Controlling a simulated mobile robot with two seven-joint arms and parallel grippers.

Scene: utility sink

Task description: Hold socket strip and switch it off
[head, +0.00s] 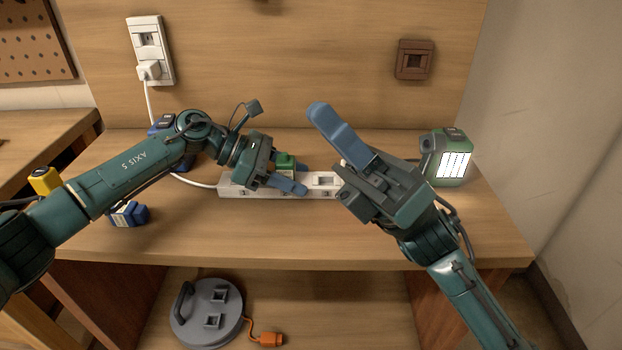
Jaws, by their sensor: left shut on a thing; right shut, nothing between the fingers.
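The white socket strip (232,190) lies on the wooden desk, with its cable running off to the left. My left gripper (303,179) reaches over the strip's middle and is shut on it, one blue finger on the far side and one on the near side. A green block (284,160), perhaps a plug, shows at the strip beside the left fingers. My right gripper (321,114) is shut and empty. Its blue fingers point up and left, apparently above the strip. It hides the strip's right end; I cannot make out the switch.
A green lamp (448,158) with a lit panel stands at the right. A blue-and-white box (128,214) lies front left, and a blue object (168,128) stands behind my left arm. A wall outlet (150,45) holds a white plug. A grey cable reel (206,312) sits below.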

